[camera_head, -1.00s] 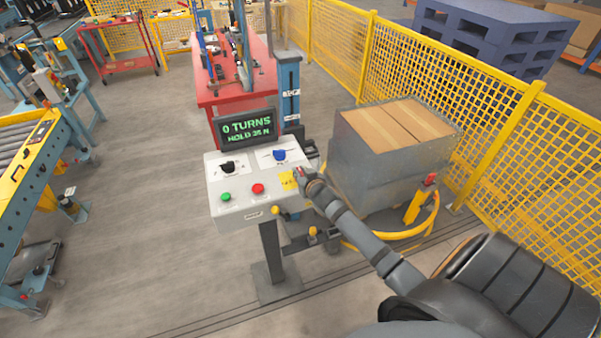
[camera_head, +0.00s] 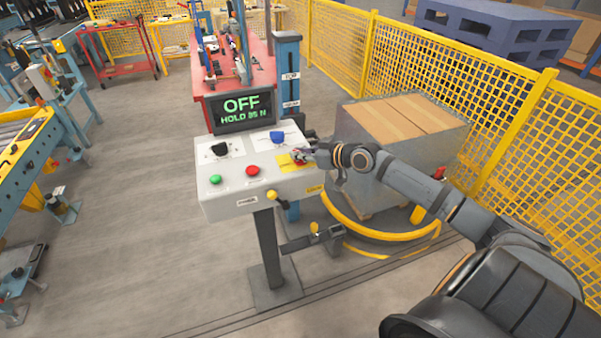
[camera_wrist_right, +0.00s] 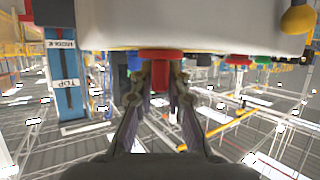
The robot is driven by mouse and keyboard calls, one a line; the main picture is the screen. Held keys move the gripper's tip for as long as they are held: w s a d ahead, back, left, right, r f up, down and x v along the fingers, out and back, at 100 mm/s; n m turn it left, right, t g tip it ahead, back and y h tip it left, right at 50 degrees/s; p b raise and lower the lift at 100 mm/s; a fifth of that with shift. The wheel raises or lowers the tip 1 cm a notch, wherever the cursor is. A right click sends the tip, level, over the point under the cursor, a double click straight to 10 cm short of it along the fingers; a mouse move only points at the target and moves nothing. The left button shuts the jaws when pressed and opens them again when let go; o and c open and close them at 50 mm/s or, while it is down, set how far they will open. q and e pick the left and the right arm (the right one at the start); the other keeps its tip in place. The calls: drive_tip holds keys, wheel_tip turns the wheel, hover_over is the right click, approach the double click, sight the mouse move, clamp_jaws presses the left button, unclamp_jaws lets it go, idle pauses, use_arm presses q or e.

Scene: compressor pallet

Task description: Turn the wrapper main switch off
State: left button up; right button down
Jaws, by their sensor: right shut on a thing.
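The wrapper control panel (camera_head: 232,184) is a white sloped box on a post. Its screen (camera_head: 242,112) reads "OFF" and "HOLD 35 N". The red main switch (camera_head: 298,157) sits on a yellow plate (camera_head: 286,163) at the panel's right side, partly covered by my fingers. My right gripper (camera_head: 306,154) is shut on this switch. In the right wrist view the red knob (camera_wrist_right: 160,54) is between the tips of the right gripper (camera_wrist_right: 161,76). My left gripper is out of view.
The panel also carries a black knob (camera_head: 220,149), a blue knob (camera_head: 277,137), a green button (camera_head: 215,180) and a red button (camera_head: 253,170). A wrapped load of boxes (camera_head: 403,125) and a yellow mesh fence (camera_head: 440,80) stand to the right.

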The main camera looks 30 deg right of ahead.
drive_tip(key=n+y+b, duration=0.1)
drive_tip(key=b, duration=0.1)
drive_tip(key=n+g+y+b, duration=0.1)
drive_tip(key=y+b, duration=0.1)
drive_tip(key=b, duration=0.1)
drive_tip(key=n+g+y+b, duration=0.1)
drive_tip(key=n+b, duration=0.1)
drive_tip(key=b, duration=0.1)
drive_tip(key=shift+w+f, duration=0.1)
drive_tip(key=shift+f, duration=0.15)
drive_tip(key=n+g+y, duration=0.1)
drive_tip(key=n+g+y+b, duration=0.1)
drive_tip(key=shift+r+n+g, duration=0.3)
drive_tip(key=shift+n, duration=0.1)
drive_tip(key=n+g+y, duration=0.2)
drive_tip(key=n+g, duration=0.1)
drive_tip(key=shift+b, duration=0.4)
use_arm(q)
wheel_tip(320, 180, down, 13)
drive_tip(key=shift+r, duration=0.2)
use_arm(e)
drive_tip(key=shift+n+g+y, duration=0.4)
drive_tip(key=shift+n+g, duration=0.4)
drive_tip(key=shift+g, duration=0.2)
drive_tip(key=shift+f, duration=0.15)
drive_tip(key=c, duration=1.3)
unclamp_jaws()
drive_tip(key=shift+c, duration=0.2)
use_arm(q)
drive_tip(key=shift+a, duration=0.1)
